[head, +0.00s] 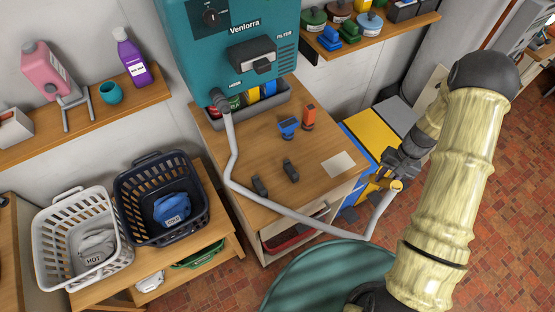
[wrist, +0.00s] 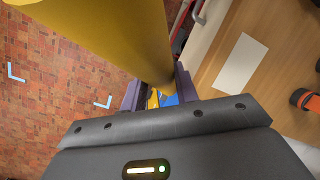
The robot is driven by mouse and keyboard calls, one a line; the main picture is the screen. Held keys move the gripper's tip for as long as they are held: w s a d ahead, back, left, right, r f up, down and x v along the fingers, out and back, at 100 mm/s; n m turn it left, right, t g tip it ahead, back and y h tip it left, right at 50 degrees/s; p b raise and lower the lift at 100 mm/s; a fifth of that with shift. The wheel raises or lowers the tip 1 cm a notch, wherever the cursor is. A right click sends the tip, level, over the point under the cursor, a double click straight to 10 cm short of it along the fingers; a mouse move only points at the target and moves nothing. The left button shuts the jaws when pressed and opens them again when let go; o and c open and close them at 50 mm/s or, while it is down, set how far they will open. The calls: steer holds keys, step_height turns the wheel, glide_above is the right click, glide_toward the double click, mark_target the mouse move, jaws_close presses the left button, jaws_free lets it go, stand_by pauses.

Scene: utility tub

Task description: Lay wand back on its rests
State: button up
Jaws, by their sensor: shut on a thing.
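The wand is yellow. Its end (head: 396,186) shows in the head view at my gripper (head: 384,180), out past the right side of the wooden counter. In the wrist view the wand (wrist: 112,35) is a large yellow tube crossing the top, with my gripper's fingers (wrist: 160,98) shut on it. A grey hose (head: 292,214) runs from the teal machine to the wand. Two small dark grey rests (head: 259,186) (head: 291,171) stand apart on the counter, with nothing lying on them. Much of the wand is hidden in the head view.
The wooden counter (head: 250,150) carries blue and orange items (head: 289,127) (head: 309,117) and a white card (head: 339,165). The teal machine (head: 225,45) stands behind. The hose drapes across the counter's front. A teal round tub (head: 325,278) is below; baskets (head: 160,200) stand left.

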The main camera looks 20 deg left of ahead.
steer(key=shift+w+d+f, duration=0.2)
steer(key=shift+w+d, duration=0.05)
steer(key=shift+w, duration=0.15)
step_height(320, 180, down, 6)
steer(key=b, duration=0.6)
steer(key=shift+f+b, duration=0.25)
steer(key=shift+b, duration=0.05)
steer(key=shift+r, duration=0.1)
